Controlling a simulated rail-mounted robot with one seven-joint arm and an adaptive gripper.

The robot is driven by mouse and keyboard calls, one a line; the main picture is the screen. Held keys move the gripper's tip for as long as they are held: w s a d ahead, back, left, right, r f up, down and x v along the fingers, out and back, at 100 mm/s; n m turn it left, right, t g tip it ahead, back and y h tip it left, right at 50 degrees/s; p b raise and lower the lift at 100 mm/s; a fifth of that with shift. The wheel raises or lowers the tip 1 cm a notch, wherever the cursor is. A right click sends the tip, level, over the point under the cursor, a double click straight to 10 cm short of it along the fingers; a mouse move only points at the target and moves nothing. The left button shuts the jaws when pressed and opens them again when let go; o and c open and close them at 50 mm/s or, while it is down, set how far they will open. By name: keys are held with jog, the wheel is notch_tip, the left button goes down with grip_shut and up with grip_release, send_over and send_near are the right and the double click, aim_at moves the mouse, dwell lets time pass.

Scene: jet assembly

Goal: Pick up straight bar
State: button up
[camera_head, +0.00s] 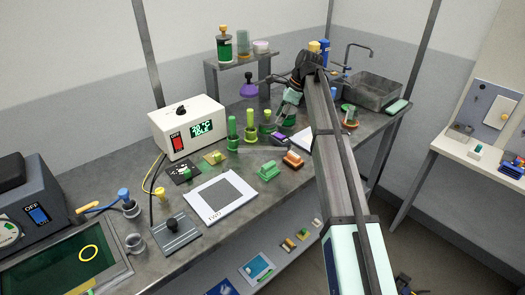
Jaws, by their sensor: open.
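A thin, pale grey strip (262,149) lies flat on the grey workbench among small green parts; it looks like the straight bar, but it is too small to be sure. My gripper (281,122) hangs over the back middle of the bench, above and to the right of the strip in the picture. It is open, and I see nothing held in it. My arm hides part of the bench to the right. I cannot tell the gripper's exact height above the bench.
Green cylinders on bases (249,132) stand left of my gripper. A green block (268,171) and an orange block (293,159) lie in front. A white box with a display (187,125) stands left, a sink (375,92) at the back right. A white framed plate (220,197) lies in front.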

jog(key=p, duration=0.2)
send_over(263, 148)
jog(key=d, duration=0.2)
notch_tip(263, 148, down, 10)
jog(key=shift+w+d, duration=0.15)
jog(key=shift+p+x, duration=0.95)
jog(key=shift+x, duration=1.65)
grip_shut()
